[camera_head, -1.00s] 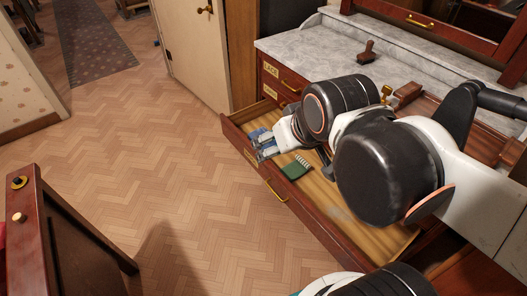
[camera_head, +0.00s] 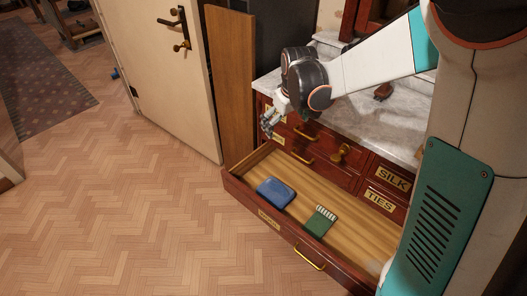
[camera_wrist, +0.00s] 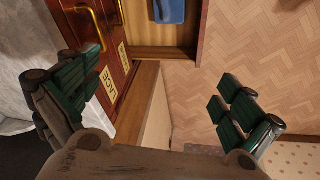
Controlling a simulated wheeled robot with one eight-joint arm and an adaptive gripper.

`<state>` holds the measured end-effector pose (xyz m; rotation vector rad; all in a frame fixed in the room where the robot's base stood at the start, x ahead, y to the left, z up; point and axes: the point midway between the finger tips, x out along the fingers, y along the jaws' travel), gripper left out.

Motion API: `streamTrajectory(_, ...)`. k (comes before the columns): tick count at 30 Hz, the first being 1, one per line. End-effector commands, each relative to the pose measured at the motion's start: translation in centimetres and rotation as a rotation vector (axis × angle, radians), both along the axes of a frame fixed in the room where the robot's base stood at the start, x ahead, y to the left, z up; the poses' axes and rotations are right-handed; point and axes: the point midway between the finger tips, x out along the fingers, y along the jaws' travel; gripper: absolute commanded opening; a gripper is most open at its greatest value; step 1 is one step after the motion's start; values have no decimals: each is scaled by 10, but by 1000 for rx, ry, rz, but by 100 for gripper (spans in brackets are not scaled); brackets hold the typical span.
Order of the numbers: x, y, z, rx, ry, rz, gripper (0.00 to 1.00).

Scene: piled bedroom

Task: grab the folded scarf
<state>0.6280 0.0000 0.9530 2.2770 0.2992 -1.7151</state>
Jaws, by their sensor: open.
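A blue folded cloth (camera_head: 275,193) lies in the left part of the open drawer (camera_head: 345,272). A smaller green folded piece with a pale fringed end (camera_head: 320,221) lies to its right, apart from it. I cannot tell for certain which is the scarf. My gripper (camera_head: 270,122) is open and empty, raised by the chest's left end, above and behind the drawer. In the wrist view its fingers (camera_wrist: 155,105) are wide apart. The blue cloth (camera_wrist: 168,10) shows at the top edge there, beyond the fingertips; the green piece is out of that view.
The chest's closed drawers carry brass handles and labels such as SILK and TIES (camera_head: 385,188). Its marble top (camera_head: 375,112) holds a small brown object (camera_head: 383,92). A cream door (camera_head: 165,70) stands behind at left. The parquet floor (camera_head: 130,220) is clear left of the drawer.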

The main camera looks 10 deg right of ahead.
Motion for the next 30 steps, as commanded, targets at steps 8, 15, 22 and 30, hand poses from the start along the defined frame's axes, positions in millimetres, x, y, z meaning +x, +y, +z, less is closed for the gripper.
streamTrajectory(8, 54, 0, -91, -21, 92, 90, 100)
streamTrajectory(15, 77, 0, -185, -33, 171, 170, 100)
streamTrajectory(22, 80, 0, -274, -38, 238, 239, 100)
streamTrajectory(30, 73, 0, -326, -39, 275, 278, 100)
